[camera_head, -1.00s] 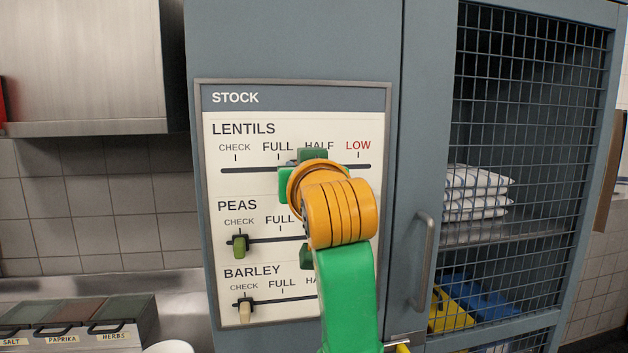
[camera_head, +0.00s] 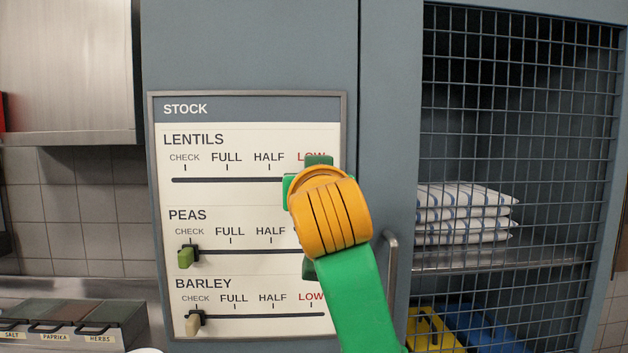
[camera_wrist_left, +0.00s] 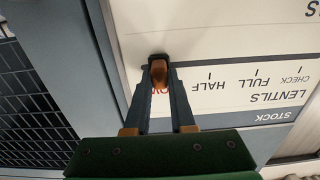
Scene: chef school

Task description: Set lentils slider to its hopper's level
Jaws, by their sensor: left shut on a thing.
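The stock board (camera_head: 165,240) hangs on the blue-grey cabinet front. Its lentils row has a dark slot (camera_head: 230,180) marked CHECK, FULL, HALF and LOW. My left gripper (camera_wrist_left: 160,75) is shut on the orange-brown lentils slider (camera_wrist_left: 159,75), which stands at the LOW mark in the left wrist view. In the head view my left gripper (camera_head: 305,178) and wrist cover the slider and part of the LOW label. My right gripper is not in view.
The peas slider (camera_head: 186,257) and barley slider (camera_head: 193,324) stand at CHECK. A cabinet handle (camera_head: 389,280) is right of my arm. Mesh doors show folded striped cloth (camera_head: 460,215) on a shelf. The lentils hopper is not seen.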

